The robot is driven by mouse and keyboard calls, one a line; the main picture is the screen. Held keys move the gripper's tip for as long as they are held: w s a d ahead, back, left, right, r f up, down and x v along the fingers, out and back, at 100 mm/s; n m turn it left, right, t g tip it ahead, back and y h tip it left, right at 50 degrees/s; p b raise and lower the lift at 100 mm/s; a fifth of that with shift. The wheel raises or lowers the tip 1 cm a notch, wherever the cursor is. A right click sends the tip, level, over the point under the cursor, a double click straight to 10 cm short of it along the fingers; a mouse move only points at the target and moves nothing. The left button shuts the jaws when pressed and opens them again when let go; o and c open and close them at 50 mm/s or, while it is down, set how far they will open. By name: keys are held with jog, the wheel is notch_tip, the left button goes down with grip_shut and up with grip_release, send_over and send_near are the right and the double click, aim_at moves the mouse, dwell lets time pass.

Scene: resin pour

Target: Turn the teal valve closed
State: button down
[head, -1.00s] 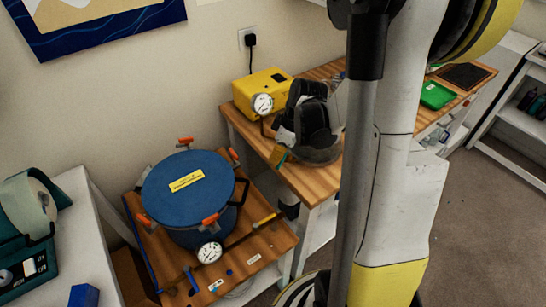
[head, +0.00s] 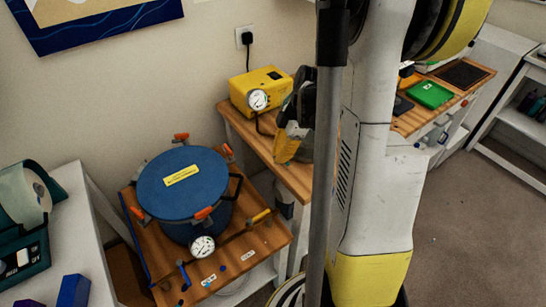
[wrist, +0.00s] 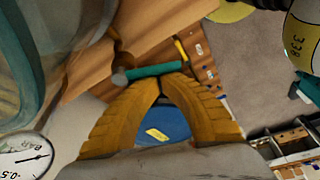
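The teal valve handle (wrist: 158,70) shows in the wrist view as a short bar with a grey round end at its left, just beyond my fingertips. My gripper (wrist: 161,82) has two yellow ribbed fingers whose tips come together at the near edge of the bar. The fingers look shut with no bar between them; whether the tips touch it I cannot tell. In the head view my gripper (head: 288,147) is partly seen beside the arm, over the wooden bench, and the teal handle is not clearly visible.
A blue pot (head: 180,185) with orange clamps stands on a wooden stand, with a dial gauge (head: 202,247), a blue lever (head: 183,274) and a yellow handle (head: 261,216). A yellow box (head: 260,88) sits behind my gripper. Another gauge (wrist: 24,157) is close in the wrist view.

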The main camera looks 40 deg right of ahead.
jog(key=shift+s+d, duration=0.4)
jog(key=shift+d, duration=0.15)
dwell(0.5)
